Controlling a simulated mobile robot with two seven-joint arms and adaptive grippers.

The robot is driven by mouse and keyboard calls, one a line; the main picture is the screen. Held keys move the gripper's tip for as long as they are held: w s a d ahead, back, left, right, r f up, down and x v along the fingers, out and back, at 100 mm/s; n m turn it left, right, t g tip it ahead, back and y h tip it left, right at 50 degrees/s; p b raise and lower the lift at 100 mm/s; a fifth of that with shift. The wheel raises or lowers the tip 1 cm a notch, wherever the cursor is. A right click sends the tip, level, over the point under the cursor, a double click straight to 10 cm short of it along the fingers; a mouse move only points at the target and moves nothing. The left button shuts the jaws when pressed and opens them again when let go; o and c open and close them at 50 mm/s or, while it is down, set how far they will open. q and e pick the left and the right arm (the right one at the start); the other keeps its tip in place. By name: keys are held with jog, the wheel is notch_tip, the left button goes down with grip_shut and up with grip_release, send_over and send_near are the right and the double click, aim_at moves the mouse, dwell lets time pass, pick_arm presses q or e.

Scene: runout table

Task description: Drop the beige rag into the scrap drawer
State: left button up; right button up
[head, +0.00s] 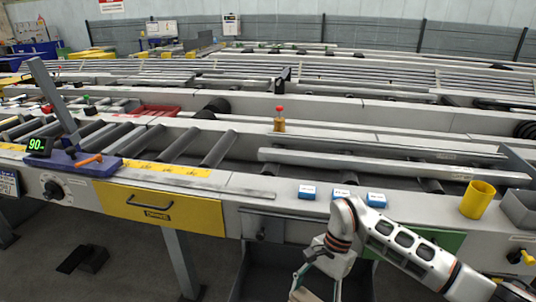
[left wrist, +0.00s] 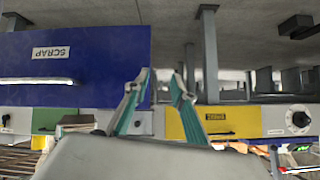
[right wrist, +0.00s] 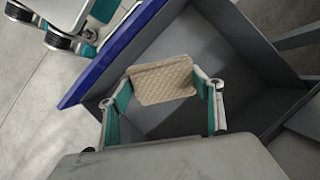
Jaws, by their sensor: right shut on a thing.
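The beige rag (right wrist: 163,83) is a flat, quilted-looking piece. My right gripper (right wrist: 164,95) is shut on it, with a finger at each side. In the right wrist view the rag is over the open scrap drawer (right wrist: 245,90), whose grey inside looks empty where it shows. In the head view my right gripper (head: 317,288) is at the bottom, in front of the table and over the drawer. The drawer's blue front with a SCRAP label (left wrist: 75,70) fills the upper left of the left wrist view. My left gripper (left wrist: 161,78) is open and empty near that front.
A yellow drawer (head: 160,208) is closed to the left of the open one. Blue boxes (head: 307,192), a yellow cup (head: 478,200) and a grey bin (head: 520,208) stand on the table edge. A red-capped bottle (head: 279,120) stands farther back. A table leg (head: 180,262) stands left of the drawer.

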jog(key=o, duration=1.2)
jog(key=shift+c, duration=0.2)
jog(key=shift+r, duration=0.1)
jog(key=v, duration=1.2)
jog(key=shift+s, duration=0.1)
